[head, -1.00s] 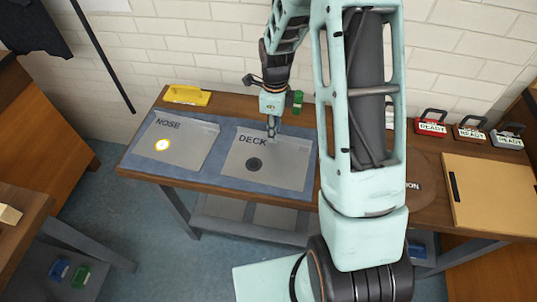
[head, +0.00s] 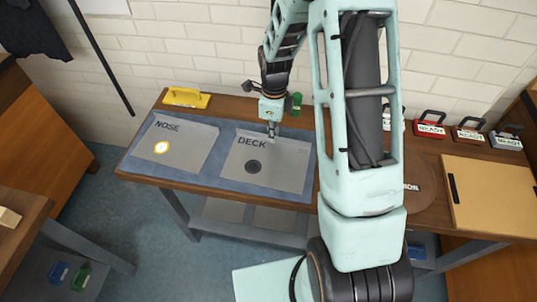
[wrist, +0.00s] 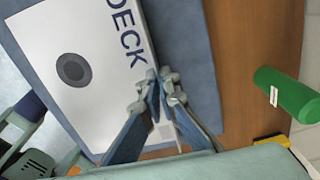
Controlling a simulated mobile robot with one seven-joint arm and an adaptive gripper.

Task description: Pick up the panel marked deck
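The deck panel (head: 266,175) is a flat grey sheet marked DECK with a dark round spot. It lies on the blue mat on the workbench, right of the nose panel. In the wrist view the deck panel (wrist: 65,105) fills the left side. My gripper (head: 272,134) points down at the panel's far edge in the head view. In the wrist view my gripper (wrist: 160,80) has its fingertips drawn close together at the panel's edge. I cannot tell whether the edge is pinched between them. The fingers hide part of that edge.
The nose panel (head: 177,143) lies to the left on the blue mat (head: 139,168). Several READY tags (head: 430,130) and a tan board (head: 495,195) are at the right.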

